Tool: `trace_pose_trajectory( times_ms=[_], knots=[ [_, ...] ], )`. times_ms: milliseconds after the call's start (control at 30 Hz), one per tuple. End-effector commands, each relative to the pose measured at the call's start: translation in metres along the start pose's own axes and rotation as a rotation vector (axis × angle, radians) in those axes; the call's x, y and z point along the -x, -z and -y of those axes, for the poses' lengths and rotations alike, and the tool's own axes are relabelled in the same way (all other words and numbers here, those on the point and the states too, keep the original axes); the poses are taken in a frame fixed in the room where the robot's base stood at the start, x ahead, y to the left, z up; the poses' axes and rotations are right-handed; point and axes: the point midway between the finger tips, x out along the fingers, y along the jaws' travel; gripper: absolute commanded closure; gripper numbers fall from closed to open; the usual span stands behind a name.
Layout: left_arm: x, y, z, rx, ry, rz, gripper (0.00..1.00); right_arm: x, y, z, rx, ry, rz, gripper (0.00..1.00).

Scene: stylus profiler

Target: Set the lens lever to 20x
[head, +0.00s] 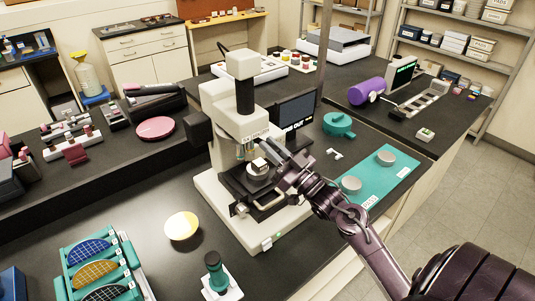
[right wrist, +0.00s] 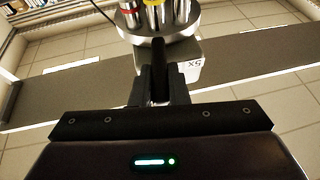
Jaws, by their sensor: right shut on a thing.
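The stylus profiler (head: 222,125) is a white instrument with a dark column, standing on the black bench in the middle of the head view. My right gripper (head: 276,160) reaches in from the right, in front of its head and above its stage. In the right wrist view, my right gripper's fingers (right wrist: 161,88) are shut on the dark lens lever (right wrist: 160,56). The lever hangs below a round metal turret (right wrist: 150,30) with red-banded and yellow-banded lenses. A pale block beside the lever carries an upside-down label (right wrist: 194,68) that seems to read 5X. My left gripper is not in view.
A small dark monitor (head: 297,111) stands just behind the instrument.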

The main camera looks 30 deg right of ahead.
Motion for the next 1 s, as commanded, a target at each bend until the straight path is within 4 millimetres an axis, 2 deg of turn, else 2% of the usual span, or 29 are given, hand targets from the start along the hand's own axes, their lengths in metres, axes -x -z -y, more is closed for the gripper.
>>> trace_pose_trajectory(
  times_ms=[100, 467, 500, 633, 900, 1000],
  knots=[
    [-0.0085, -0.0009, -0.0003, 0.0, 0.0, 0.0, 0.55, 0.0006, -0.0018, -0.0079, -0.019, 0.054, 0.0, 1.0],
    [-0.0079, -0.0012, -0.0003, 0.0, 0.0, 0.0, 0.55, 0.0001, 0.0002, -0.0099, -0.032, 0.069, 0.0, 1.0],
    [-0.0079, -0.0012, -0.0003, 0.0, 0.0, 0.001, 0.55, 0.0001, 0.0002, -0.0099, -0.032, 0.069, 0.001, 0.8],
    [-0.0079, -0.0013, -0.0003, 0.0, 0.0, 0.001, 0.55, 0.0001, 0.0003, -0.0099, -0.031, 0.068, 0.0, 0.64],
    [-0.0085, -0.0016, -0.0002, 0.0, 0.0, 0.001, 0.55, 0.001, -0.0002, -0.0099, -0.031, 0.068, 0.0, 0.64],
    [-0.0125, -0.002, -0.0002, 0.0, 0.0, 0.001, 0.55, 0.0085, -0.0021, -0.0104, -0.031, 0.067, 0.002, 0.64]
  ],
)
